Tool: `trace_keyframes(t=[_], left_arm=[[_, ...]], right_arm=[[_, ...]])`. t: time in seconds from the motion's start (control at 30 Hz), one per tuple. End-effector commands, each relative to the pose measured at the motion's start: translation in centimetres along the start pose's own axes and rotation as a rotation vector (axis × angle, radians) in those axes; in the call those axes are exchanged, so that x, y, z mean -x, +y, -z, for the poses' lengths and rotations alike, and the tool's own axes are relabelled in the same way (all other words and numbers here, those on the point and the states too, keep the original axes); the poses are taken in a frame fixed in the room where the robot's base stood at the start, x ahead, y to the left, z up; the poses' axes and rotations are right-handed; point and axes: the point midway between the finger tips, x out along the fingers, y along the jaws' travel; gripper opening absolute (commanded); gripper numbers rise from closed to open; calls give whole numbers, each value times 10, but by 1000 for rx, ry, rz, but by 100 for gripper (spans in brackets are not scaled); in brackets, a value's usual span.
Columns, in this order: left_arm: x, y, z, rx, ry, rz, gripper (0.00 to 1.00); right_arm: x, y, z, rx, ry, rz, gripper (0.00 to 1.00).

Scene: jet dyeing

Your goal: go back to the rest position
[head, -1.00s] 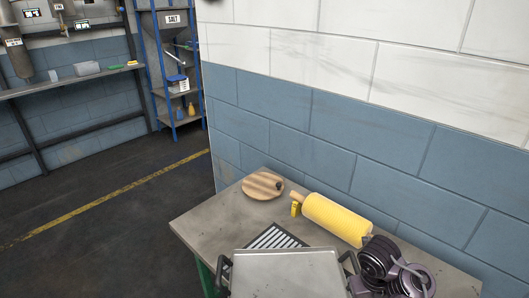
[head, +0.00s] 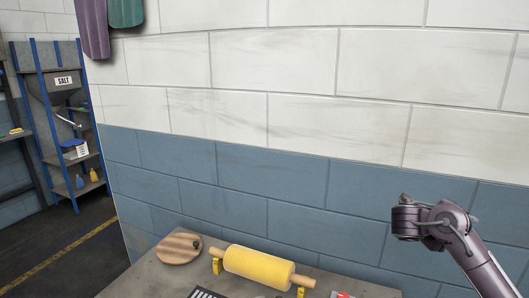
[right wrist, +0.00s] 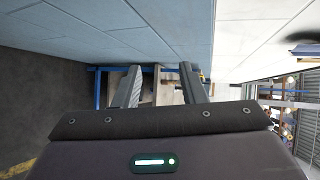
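My right gripper shows in the right wrist view (right wrist: 160,75). Its two dark fingers stand apart with nothing visible held between them. In the head view a link of my right arm rises at the right in front of the blue wall; its fingertips cannot be made out there. My left arm and gripper are not in view.
A grey table (head: 150,280) stands against the wall (head: 300,200). On it are a round wooden board (head: 179,248), a yellow roller (head: 258,266) on yellow supports and a striped piece (head: 206,293). A blue rack (head: 66,130) with a SALT hopper stands left, past open floor.

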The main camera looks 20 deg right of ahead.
Motion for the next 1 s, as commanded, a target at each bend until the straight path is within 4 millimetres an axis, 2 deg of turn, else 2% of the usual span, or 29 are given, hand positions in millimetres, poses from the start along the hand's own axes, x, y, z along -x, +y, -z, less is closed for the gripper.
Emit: trace_keyframes(t=[0.27, 0.37, 0.47, 0.6, 0.7, 0.83, 1.0], left_arm=[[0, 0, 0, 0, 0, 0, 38], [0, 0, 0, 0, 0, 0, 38], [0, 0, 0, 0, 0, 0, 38], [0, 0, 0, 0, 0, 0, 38], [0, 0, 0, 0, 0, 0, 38], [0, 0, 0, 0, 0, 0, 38], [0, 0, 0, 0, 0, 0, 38]], right_arm=[[-51, 96, -11, -327, 31, -210, 38], [-75, 142, -9, -503, 76, -296, 38], [-106, 196, 2, -739, 154, -378, 38], [-160, 273, 35, -1167, 301, -452, 38], [-202, 314, 69, -1486, 397, -463, 38], [-254, 344, 120, -1876, 482, -450, 38], [-308, 351, 183, -2281, 526, -447, 38]])
